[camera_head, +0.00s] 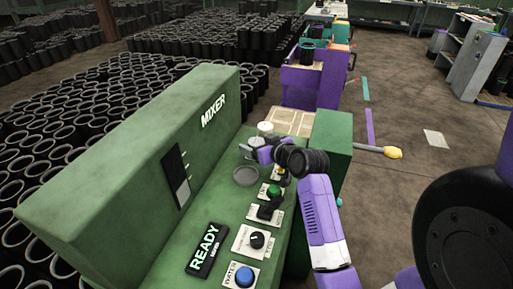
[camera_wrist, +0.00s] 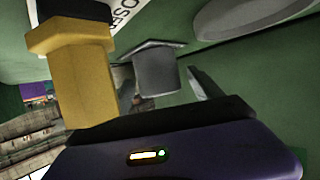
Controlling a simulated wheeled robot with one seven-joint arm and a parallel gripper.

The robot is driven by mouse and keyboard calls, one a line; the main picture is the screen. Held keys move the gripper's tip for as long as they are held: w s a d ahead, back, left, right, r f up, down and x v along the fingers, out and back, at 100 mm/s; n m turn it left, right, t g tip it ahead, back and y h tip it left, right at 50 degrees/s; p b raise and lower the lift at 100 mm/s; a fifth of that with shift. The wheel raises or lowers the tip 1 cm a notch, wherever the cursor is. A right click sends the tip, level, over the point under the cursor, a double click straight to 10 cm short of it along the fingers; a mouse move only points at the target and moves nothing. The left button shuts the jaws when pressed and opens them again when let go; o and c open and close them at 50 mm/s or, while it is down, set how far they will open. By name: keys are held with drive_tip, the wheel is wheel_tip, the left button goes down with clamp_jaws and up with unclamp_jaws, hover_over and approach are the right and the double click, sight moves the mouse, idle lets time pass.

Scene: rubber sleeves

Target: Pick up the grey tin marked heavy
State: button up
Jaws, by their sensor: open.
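My gripper (camera_head: 250,149) is at the end of the purple and black arm, low over the green mixer's ledge. In the wrist view its dark fingers (camera_wrist: 165,88) stand apart. A grey, roughly cylindrical piece with a wider angular top (camera_wrist: 155,70) shows between and beyond them. It may be the tin, but I can read no "heavy" mark on it. I cannot tell whether a finger touches it. In the head view a pale round tin (camera_head: 265,128) stands just behind the gripper, and the gripper hides part of that area.
A yellow post with a black top (camera_wrist: 80,80) is close on the left in the wrist view. A round grey dish (camera_head: 245,176) lies on the ledge in front of the gripper. The mixer's sloped panel (camera_head: 150,120) rises on the left. Knobs and buttons (camera_head: 257,240) line the ledge's front.

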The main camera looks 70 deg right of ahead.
clamp_jaws()
